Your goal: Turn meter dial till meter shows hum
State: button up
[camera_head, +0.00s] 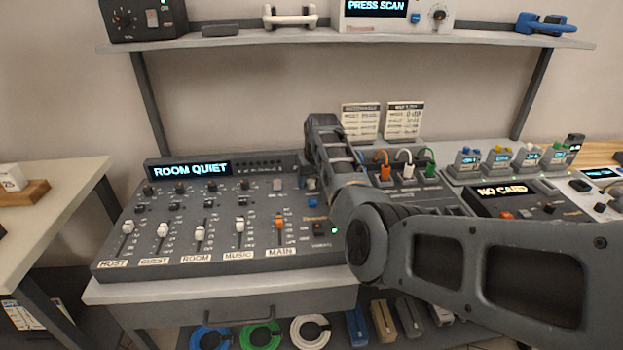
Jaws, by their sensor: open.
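No dial in view is clearly labelled as the meter's, and no display reads hum. The mixing desk (200,258) has a display (191,169) reading "ROOM QUIET", with small knobs and faders below. A black box (142,20) at upper left has a round dial (122,20). My arm crosses from the lower right, bends, and reaches up over the desk's right end. I cannot make out my gripper's fingers; my arm hides part of the desk.
A shelf (350,37) spans the back above the desk. To the right are cable plugs, a unit reading "NO CARD" (500,191) and several small coloured-top blocks. Cable coils (260,336) lie below. A side table (60,185) stands left, with a gap between.

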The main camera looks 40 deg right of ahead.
grip_shut()
dwell(0.4)
jog(key=shift+m, duration=0.3)
jog(key=m+b, duration=0.1)
jog(key=m, duration=0.1)
jog(key=m+h+b, duration=0.1)
jog(key=m, duration=0.1)
jog(key=shift+w+a+f+g+h+b, duration=0.1)
jog(key=shift+w+g+h+b, duration=0.05)
jog(key=shift+g+h+b, duration=0.2)
jog(key=shift+m+g+h+b, duration=0.25)
jog(key=shift+m+g+b, duration=0.2)
jog(key=shift+m+b, duration=0.55)
jog(key=shift+m+g+b, duration=0.3)
jog(key=shift+m+b, duration=0.25)
jog(key=shift+m, duration=0.55)
jog(key=shift+r, duration=0.2)
